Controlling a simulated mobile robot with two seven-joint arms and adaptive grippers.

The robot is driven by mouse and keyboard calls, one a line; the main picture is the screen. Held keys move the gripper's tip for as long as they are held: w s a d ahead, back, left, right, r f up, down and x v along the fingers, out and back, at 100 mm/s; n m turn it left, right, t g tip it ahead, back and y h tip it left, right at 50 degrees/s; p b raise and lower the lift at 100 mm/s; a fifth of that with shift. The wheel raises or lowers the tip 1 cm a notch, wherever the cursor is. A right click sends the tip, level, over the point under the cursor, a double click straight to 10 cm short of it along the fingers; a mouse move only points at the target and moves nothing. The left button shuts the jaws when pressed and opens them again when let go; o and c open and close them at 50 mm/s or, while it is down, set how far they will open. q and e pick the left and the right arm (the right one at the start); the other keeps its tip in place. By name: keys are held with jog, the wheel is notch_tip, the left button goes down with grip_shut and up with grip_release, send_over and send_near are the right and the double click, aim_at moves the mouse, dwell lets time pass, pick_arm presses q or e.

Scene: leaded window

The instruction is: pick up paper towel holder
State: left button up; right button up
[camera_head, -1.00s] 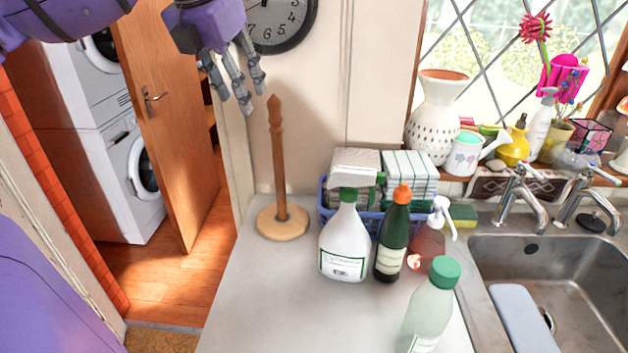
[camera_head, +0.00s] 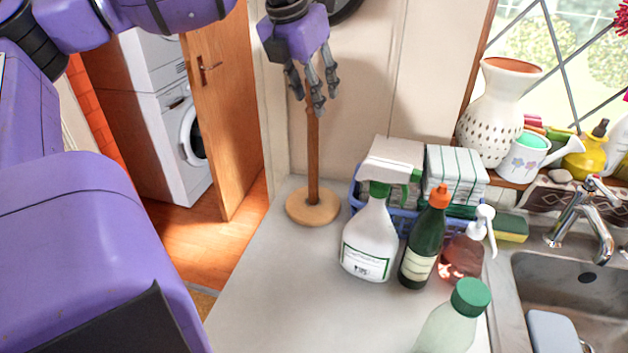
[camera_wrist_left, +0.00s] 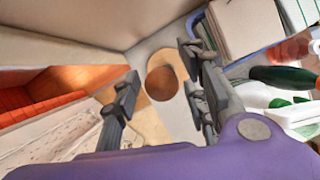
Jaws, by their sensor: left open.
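The paper towel holder is a brown wooden post (camera_head: 313,160) on a round pale wooden base (camera_head: 312,208). It stands upright and bare near the back left of the counter. My left gripper (camera_head: 307,98) hangs fingers down over the top of the post, hiding its tip. In the left wrist view the holder (camera_wrist_left: 162,83) shows nearly end-on, between the spread fingers of the gripper (camera_wrist_left: 159,72). The fingers are open, and I see no clear contact with the post. My right gripper is not in view.
A blue basket (camera_head: 356,190) of folded cloths stands close right of the holder. In front are a spray bottle (camera_head: 370,240), a dark green bottle (camera_head: 424,245) and a soap pump (camera_head: 461,258). The counter (camera_head: 270,290) is clear at front left. A wall stands behind.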

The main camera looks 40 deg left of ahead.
pick_arm(q)
grip_shut()
jog(key=shift+r, duration=0.1)
dwell(0.4)
jog(key=shift+w, duration=0.1)
